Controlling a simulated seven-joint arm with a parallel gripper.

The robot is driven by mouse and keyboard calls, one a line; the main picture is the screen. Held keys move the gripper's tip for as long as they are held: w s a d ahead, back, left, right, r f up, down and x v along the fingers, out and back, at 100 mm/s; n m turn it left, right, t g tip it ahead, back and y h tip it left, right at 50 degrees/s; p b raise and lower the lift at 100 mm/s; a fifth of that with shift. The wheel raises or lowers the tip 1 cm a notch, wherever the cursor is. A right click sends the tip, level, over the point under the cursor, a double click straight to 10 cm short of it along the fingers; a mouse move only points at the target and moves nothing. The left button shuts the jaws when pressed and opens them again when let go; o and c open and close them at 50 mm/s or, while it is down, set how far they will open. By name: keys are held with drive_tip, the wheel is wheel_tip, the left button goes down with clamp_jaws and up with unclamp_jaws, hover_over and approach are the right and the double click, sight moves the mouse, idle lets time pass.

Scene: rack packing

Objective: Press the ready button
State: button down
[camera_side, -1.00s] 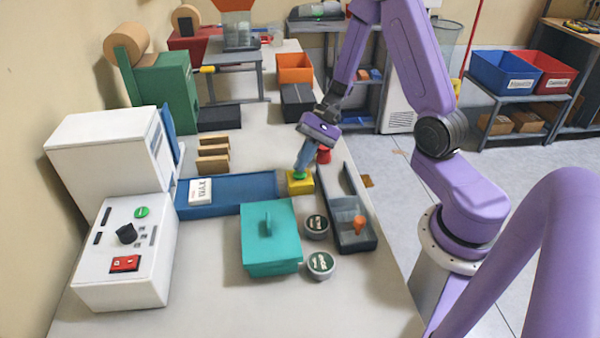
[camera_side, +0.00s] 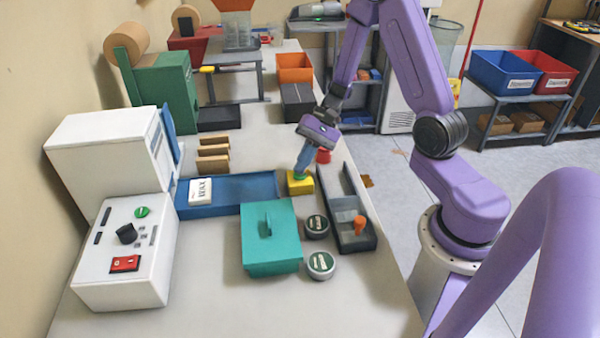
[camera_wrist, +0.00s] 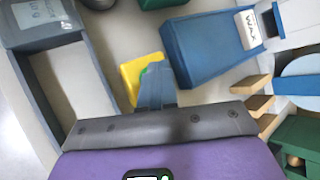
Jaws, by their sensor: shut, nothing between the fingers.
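The green ready button (camera_wrist: 147,72) sits on a small yellow box (camera_side: 300,187) on the bench. The box also shows in the wrist view (camera_wrist: 130,78). My gripper (camera_side: 299,173) points down over the box with its fingers shut and empty. Its tips are at the button in the side view, and I cannot tell whether they touch or press it. In the wrist view the fingers (camera_wrist: 153,90) cover part of the button.
A teal lidded box (camera_side: 270,250), two round tins and a dark tray (camera_side: 352,240) stand in front. A red button-like piece (camera_side: 323,156) is just behind the box.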

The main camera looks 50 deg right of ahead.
drive_tip(key=shift+r, duration=0.3)
drive_tip(key=shift+r, duration=3)
drive_tip(key=shift+s+a+n, duration=0.3)
drive_tip(key=shift+a, duration=0.05)
drive_tip(key=s+a+r+n+h, duration=0.2)
drive_tip(key=s+a+n+h, duration=0.1)
drive_tip(key=s+n, duration=0.7)
drive_tip(key=s+a+r+n+h, duration=0.2)
drive_tip(key=s+n+h, duration=0.3)
drive_tip(key=s+n, duration=0.6)
drive_tip(key=shift+a+r+n+h, duration=0.3)
drive_tip(key=shift+a+r+h, duration=0.1)
drive_tip(key=shift+a, duration=0.25)
